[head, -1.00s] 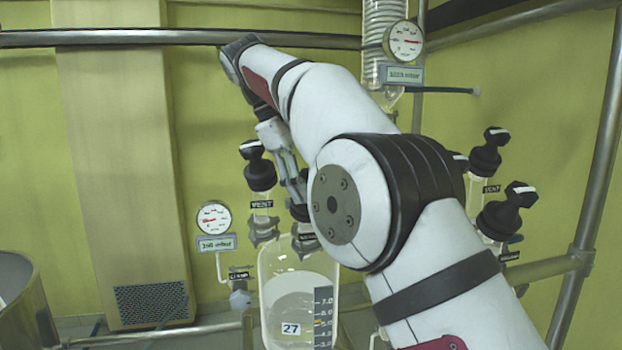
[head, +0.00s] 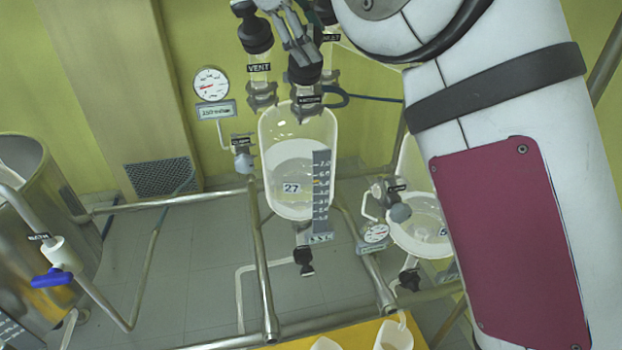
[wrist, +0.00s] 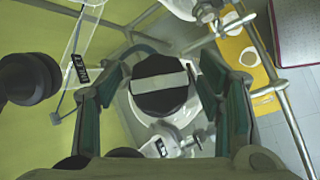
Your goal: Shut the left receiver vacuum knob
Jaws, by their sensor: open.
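The left receiver is a clear glass vessel (head: 296,195) tagged 27. Its vacuum knob (head: 305,72) is black, on top of the vessel above a small label too blurred to read surely. In the wrist view this knob (wrist: 160,85) shows from above with a pale bar running across the picture. My gripper (head: 291,35) is above the knob in the head view. In the wrist view my gripper (wrist: 163,72) is open, with one finger on each side of the knob. A gap shows beside the knob; contact cannot be told.
The black VENT knob (head: 255,30) stands close left of my gripper. A knob beside an INLET label (wrist: 78,75) is left in the wrist view. A round gauge (head: 211,84), steel frame rails (head: 259,260) and a second receiver (head: 420,232) are nearby. A steel bath (head: 45,225) stands left.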

